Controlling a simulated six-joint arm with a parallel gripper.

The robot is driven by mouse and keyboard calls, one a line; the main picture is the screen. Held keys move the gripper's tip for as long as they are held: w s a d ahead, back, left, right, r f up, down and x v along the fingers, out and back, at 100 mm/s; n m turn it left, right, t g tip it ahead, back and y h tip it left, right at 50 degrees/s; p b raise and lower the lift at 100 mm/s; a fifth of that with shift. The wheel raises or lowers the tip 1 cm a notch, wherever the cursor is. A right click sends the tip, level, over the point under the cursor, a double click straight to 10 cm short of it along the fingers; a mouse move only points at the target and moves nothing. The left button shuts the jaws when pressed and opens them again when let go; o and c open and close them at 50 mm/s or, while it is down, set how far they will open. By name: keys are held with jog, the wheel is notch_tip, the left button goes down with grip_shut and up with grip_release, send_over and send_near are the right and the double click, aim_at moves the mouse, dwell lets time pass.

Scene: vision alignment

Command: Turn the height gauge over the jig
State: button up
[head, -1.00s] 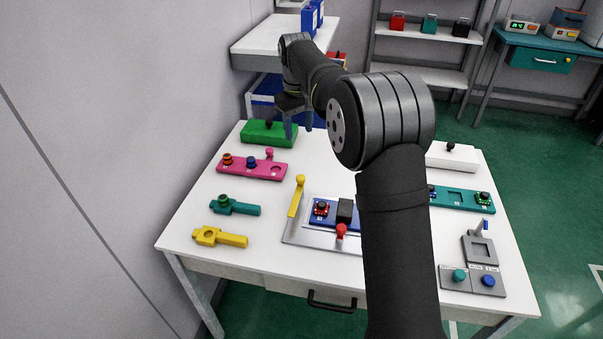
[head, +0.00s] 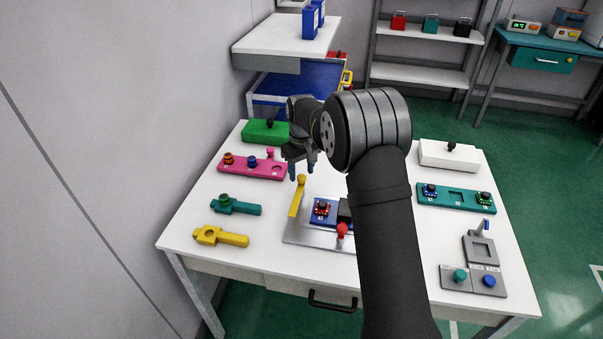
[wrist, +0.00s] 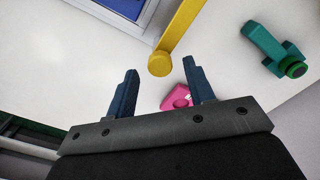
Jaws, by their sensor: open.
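The height gauge (head: 297,199) looks to be the yellow bar with a round knob at its end, beside the left side of the jig. The jig (head: 291,236) is a grey plate carrying a blue block with a red part, a black block and a red knob; my arm hides its right part. My gripper (head: 301,170) is open and empty above the table, just behind the yellow knob. In the wrist view the gauge's round knob (wrist: 159,64) shows between the fingertips of my gripper (wrist: 160,69), and the jig's corner (wrist: 150,30) is at the top.
A pink tray (head: 240,168) with knobs and a green box (head: 262,132) lie behind left. Teal (head: 236,207) and yellow (head: 220,237) handled pieces lie at the left. A white box (head: 449,154), teal tray (head: 455,207) and grey button station (head: 478,252) stand at the right.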

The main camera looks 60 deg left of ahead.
jog(key=shift+f, duration=0.7)
grip_shut()
jog(key=shift+n, duration=0.4)
jog(key=n, duration=0.5)
jog(key=shift+n, duration=0.4)
jog(key=n, duration=0.5)
jog(key=shift+n, duration=0.3)
